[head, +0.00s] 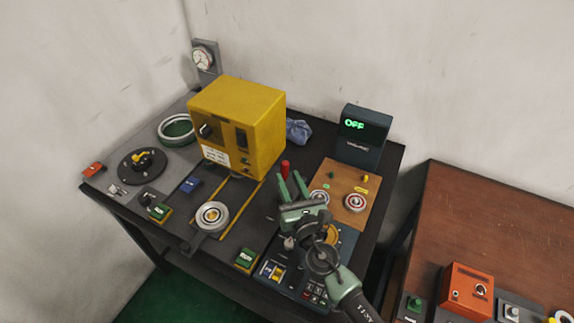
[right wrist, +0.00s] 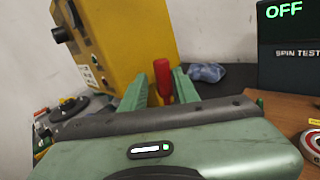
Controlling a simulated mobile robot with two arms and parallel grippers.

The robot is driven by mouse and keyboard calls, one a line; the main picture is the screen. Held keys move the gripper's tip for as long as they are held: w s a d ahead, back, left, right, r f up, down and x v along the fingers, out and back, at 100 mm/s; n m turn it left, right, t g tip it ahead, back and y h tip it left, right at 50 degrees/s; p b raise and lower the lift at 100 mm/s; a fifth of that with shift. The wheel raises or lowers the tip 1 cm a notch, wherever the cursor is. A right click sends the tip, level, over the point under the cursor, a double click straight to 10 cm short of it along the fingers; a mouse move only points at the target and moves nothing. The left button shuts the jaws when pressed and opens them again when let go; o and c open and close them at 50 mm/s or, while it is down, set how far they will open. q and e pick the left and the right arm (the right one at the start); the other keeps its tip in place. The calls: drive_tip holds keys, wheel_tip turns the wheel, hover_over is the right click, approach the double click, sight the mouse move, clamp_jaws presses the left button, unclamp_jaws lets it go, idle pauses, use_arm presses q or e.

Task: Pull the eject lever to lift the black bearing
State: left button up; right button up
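The red-handled lever (head: 285,169) stands upright on the dark bench, just right of the yellow box's front corner. My right gripper (head: 289,178) is open, with its two green fingers pointing at the red handle. In the right wrist view the red handle (right wrist: 162,82) shows between the two fingers (right wrist: 160,90), with a gap on each side; I cannot tell how deep it sits between them. No bearing is clearly black; a silver ring with a yellow centre (head: 212,216) sits in front of the box. My left gripper is out of view.
The yellow box (head: 237,125) stands close to the left of the lever. The dark "OFF" spin test unit (head: 362,138) and a wooden board (head: 341,178) with round targets lie to the right. A blue cloth (head: 298,130) lies behind the lever. My arm partly covers a control panel.

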sight(286, 171)
drive_tip(key=x, duration=0.4)
drive_tip(key=shift+w+f, duration=0.1)
drive_tip(key=shift+w, duration=0.4)
drive_tip(key=shift+w+a, duration=0.1)
clamp_jaws()
use_arm(q)
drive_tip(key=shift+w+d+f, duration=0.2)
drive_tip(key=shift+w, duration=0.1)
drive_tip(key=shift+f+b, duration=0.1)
drive_tip(key=shift+b, duration=0.2)
idle(0.3)
